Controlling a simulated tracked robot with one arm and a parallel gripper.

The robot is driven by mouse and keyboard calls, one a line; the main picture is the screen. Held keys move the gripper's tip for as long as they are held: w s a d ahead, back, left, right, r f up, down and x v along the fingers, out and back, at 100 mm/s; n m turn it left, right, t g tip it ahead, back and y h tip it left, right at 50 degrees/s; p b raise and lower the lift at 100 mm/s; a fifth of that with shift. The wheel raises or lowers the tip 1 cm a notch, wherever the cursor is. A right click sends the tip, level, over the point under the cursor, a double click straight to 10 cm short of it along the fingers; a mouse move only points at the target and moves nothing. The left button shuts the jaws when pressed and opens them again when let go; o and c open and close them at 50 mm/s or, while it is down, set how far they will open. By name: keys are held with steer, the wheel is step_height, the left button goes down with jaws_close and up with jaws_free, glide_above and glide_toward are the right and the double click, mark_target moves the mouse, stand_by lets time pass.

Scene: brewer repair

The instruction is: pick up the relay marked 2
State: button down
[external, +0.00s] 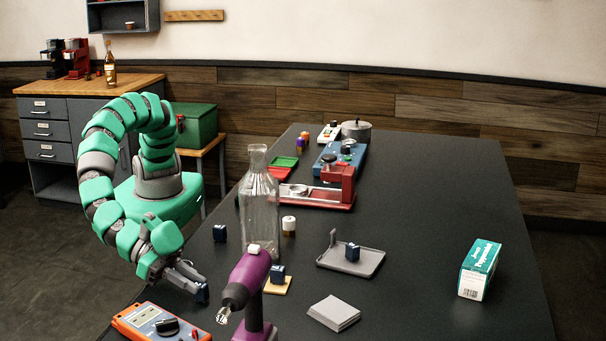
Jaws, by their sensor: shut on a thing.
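My gripper (196,283) is at the left front edge of the dark table, low down. It is shut on a small dark blue relay (202,293). I cannot read a number on this relay, and cannot tell whether it touches the table. Other similar blue relays are in view: one (220,232) on the left side of the table, one (277,274) on a small tan pad behind the purple drill, and one (352,252) on a grey tray (365,266). Their marks are too small to read.
An orange meter (152,322) lies just in front of my gripper. A purple drill (250,285) stands to its right, a clear glass bottle (259,205) behind. A grey stack (333,313) and a teal-white box (480,269) are farther right. The table's right rear is clear.

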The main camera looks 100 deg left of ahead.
step_height(320, 180, up, 4)
steer(key=shift+f, duration=0.25)
steer(key=shift+s+a, duration=0.45)
steer(key=shift+a, duration=0.1)
steer(key=s+a, duration=0.2)
steer(key=a, duration=0.2)
steer(key=s+a+r+b, duration=0.1)
steer(key=s+a, duration=0.2)
steer(key=a, duration=0.1)
steer(key=s+a, duration=0.3)
steer(key=shift+s+a+r, duration=0.15)
steer(key=shift+s+a, duration=0.1)
steer(key=shift+a, duration=0.15)
